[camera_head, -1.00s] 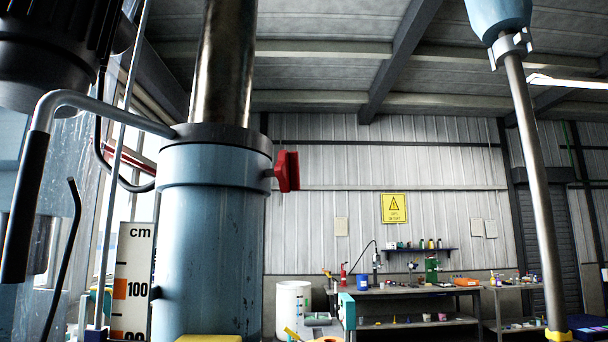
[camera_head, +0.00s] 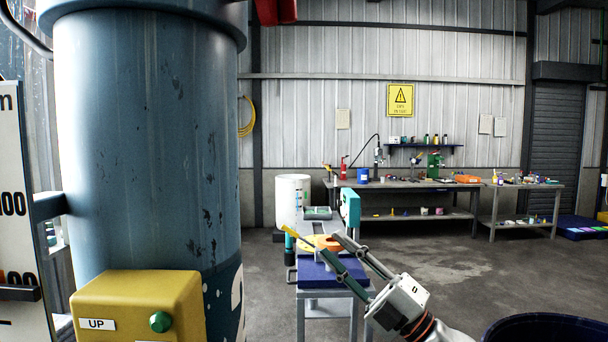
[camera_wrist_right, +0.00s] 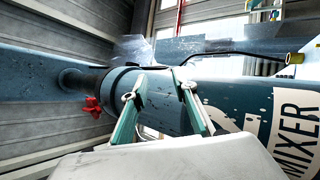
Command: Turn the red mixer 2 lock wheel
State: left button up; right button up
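The red lock wheel (camera_head: 276,10) is cut off by the top edge of the head view, beside the blue column (camera_head: 150,140). In the right wrist view a red wheel (camera_wrist_right: 92,106) sticks out from the blue column (camera_wrist_right: 220,92), which bears the word MIXER; no number is readable. My right gripper (camera_head: 312,235) is at the lower middle of the head view, well below the wheel and right of the column. Its fingers are apart and empty. In the right wrist view the gripper (camera_wrist_right: 160,76) is also open, with the wheel left of its fingers, not touched. My left gripper is not visible.
A yellow control box (camera_head: 140,305) with a green button is at the lower left. A measuring scale (camera_head: 12,200) stands at the left edge. A small blue-topped stand (camera_head: 312,274) is behind my right gripper. A workbench (camera_head: 400,184) lines the far wall, with open floor before it.

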jog(key=s+a+r+n+g, duration=0.1)
jog(key=s+r+n+g, duration=0.25)
jog(key=r+n, duration=0.4)
jog(key=s+a+r+n+g, duration=0.2)
jog(key=r+n+g, duration=0.25)
jog(key=r, duration=0.55)
jog(key=s+a+r+n+g, duration=0.1)
jog(key=s+r+n+g, duration=0.25)
jog(key=r+n, duration=0.4)
jog(key=s+d+r+n+t+h, duration=0.2)
jog(key=s+r, duration=0.2)
jog(key=r, duration=0.4)
jog(key=s+d+r+n+t+h, duration=0.15)
jog(key=s+r, duration=0.25)
jog(key=r, duration=0.4)
pick_arm(q)
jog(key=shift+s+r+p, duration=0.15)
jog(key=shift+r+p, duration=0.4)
jog(key=shift+p, duration=0.05)
pick_arm(e)
jog(key=x, duration=0.7)
jog(key=shift+r, duration=0.35)
grip_shut()
